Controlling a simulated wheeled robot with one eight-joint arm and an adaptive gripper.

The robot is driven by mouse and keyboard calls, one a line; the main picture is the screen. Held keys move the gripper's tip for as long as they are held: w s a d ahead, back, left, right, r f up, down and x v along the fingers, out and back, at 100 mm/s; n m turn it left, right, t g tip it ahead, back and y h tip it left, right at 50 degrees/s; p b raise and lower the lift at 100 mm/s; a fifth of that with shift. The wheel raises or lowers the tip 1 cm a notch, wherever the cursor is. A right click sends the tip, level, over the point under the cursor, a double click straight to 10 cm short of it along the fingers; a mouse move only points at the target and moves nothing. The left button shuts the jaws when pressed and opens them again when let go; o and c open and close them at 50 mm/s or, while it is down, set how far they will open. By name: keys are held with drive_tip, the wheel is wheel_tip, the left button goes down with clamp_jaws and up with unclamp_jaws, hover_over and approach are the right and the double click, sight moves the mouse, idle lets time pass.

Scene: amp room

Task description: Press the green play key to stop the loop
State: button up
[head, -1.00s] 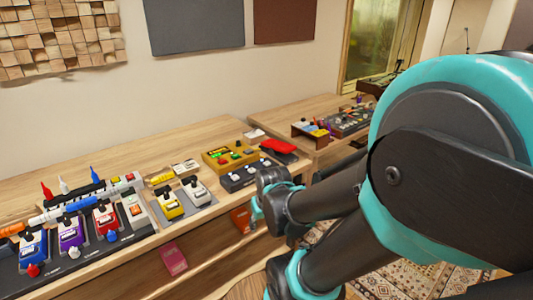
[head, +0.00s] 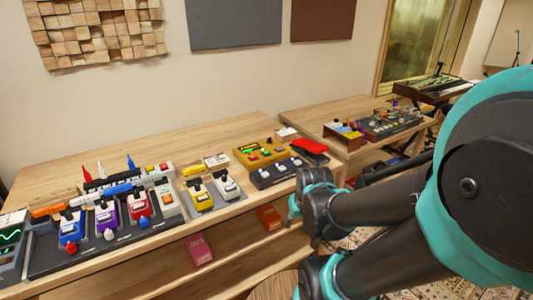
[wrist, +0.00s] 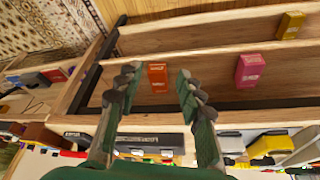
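A yellow-orange box (head: 243,158) with small green and red controls sits on the long wooden bench in the head view. A green control (head: 267,153) shows on its top; I cannot read whether it bears a play sign. My gripper (wrist: 156,72) is open and empty in the wrist view, its two dark green fingers apart. It points toward the shelves under the bench. In the head view my arm's end is in front of the bench, right of the yellow-orange box; the fingers are not clear there.
A dark multi-knob unit (head: 275,173) stands in front of the box, and a red pedal (head: 311,146) is to its right. Several coloured pedals (head: 139,205) fill the bench's left. An orange box (wrist: 157,77) and a pink box (wrist: 249,70) lie on the shelves below.

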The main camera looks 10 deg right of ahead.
clamp_jaws()
idle(1.2)
